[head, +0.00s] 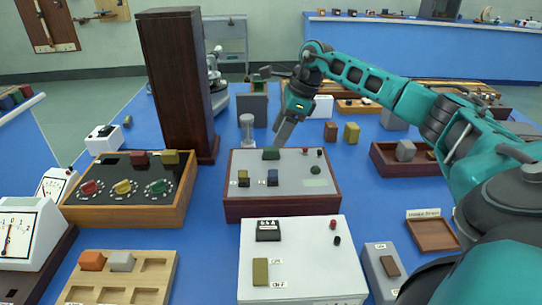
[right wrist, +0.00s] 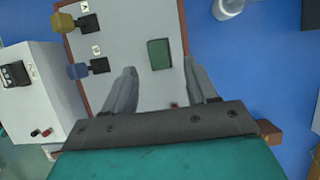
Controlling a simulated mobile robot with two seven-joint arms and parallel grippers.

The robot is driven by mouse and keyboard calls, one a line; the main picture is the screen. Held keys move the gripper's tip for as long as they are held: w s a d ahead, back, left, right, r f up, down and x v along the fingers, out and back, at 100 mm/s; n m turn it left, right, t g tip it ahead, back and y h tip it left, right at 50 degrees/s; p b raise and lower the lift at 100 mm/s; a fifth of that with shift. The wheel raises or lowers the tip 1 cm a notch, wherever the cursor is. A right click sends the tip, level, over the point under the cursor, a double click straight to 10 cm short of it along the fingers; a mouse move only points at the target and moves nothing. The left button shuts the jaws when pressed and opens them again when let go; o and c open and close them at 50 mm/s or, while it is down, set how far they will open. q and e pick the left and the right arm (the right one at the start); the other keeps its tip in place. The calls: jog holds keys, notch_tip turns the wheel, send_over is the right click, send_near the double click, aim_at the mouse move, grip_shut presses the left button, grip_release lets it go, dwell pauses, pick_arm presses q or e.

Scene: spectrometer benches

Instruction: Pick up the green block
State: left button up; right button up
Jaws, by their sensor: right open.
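A green block (head: 271,154) lies on the grey top of a dark red-brown box (head: 275,207), near its back edge. In the right wrist view the green block (right wrist: 159,54) shows as a small rectangle beyond my fingertips, between the lines of the two fingers. My right gripper (head: 283,132) is open and empty, pointing down above and slightly behind the block. In the right wrist view its two fingers (right wrist: 165,82) stand wide apart. My left gripper is not in view.
A tall dark column (head: 178,85) stands to the left. A white instrument box (head: 300,262) is in front, and a pale cylindrical post (head: 247,128) stands just behind the panel.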

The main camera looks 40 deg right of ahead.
aim_at(271, 148)
jog(key=x, duration=0.4)
jog(key=shift+a+f, duration=0.2)
jog(key=shift+f, duration=0.1)
grip_shut()
